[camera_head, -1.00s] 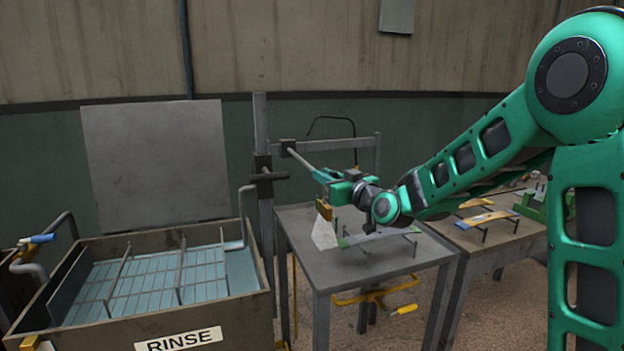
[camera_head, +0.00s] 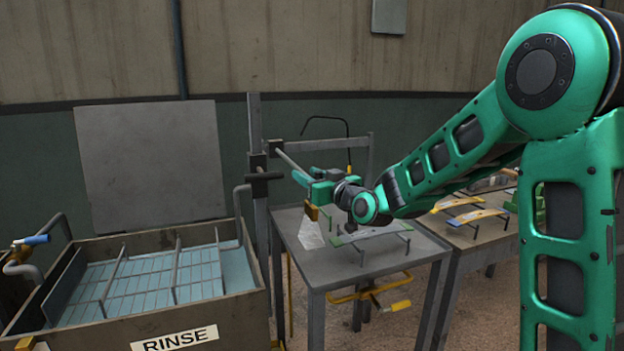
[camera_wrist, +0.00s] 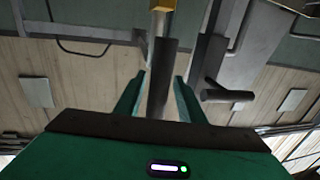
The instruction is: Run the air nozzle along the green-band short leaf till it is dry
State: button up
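The green-band short leaf (camera_head: 368,234) is a grey strip with a green left end. It lies on thin posts on the middle metal table. My gripper (camera_head: 303,181) is above and left of it, shut on the dark handle of the air nozzle. The nozzle's yellow-brass head (camera_head: 312,212) hangs just below my fingers, with a pale cone below it, left of the leaf's green end. In the wrist view the dark handle (camera_wrist: 158,85) stands between my fingers, with brass at the top. I cannot tell whether the leaf's surface is wet.
A rinse tank (camera_head: 175,340) with a wire rack stands at the left. An upright post (camera_head: 255,150) with a side bar stands behind my gripper. Yellow and blue leaves (camera_head: 474,215) lie on a wooden bench (camera_head: 468,238) at the right. The metal table's (camera_head: 325,275) front is clear.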

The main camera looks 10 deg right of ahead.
jog(key=v, duration=1)
jog(key=shift+s, duration=0.35)
jog(key=shift+d+f, duration=0.1)
jog(key=s+d+f+m+g+h, duration=0.3)
jog(key=s+d+f+g+h, duration=0.45)
jog(key=s+d+f, duration=0.75)
jog(key=s+d+m+g, duration=0.2)
jog(key=s+g, duration=0.1)
jog(key=s, duration=0.5)
jog(key=s+d+f+m+g+y, duration=0.1)
jog(key=s+d+m+g, duration=0.1)
jog(key=s, duration=0.7)
jog(key=s+d+m+g, duration=0.2)
jog(key=s+m+g, duration=0.1)
jog(key=s, duration=0.6)
jog(key=shift+d+f+m+g, duration=0.3)
jog(key=shift+d+f+g, duration=0.05)
jog(key=shift+g, duration=0.4)
